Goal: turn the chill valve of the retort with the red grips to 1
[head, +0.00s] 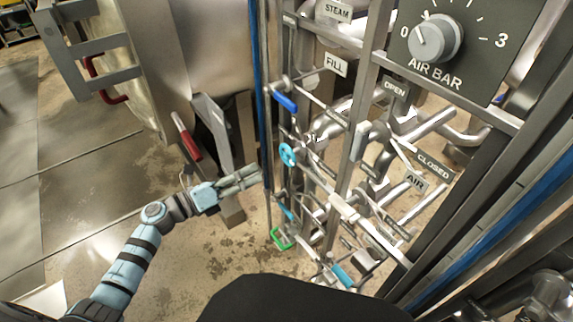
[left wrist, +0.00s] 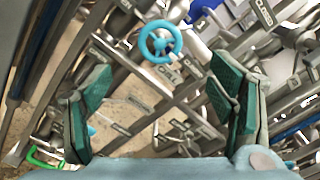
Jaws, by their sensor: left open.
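The retort with red grips (head: 186,137) stands at the left of the head view, a big metal vessel beside a pipe rack. On the rack are a cyan handwheel (head: 287,154), a blue lever (head: 285,101) and a green handle (head: 281,238) low down. My left gripper (head: 257,176) is open and empty, just left of the rack and a little below the cyan handwheel. In the left wrist view the handwheel (left wrist: 160,42) shows beyond the open fingers (left wrist: 160,105). My right gripper is not in view.
An AIR BAR panel with a grey knob (head: 435,38) is at the upper right. Signs read STEAM (head: 337,10), FILL (head: 336,64), OPEN, CLOSED and AIR. Upright posts and crossing pipes crowd the rack. The floor (head: 90,190) at left is mostly clear.

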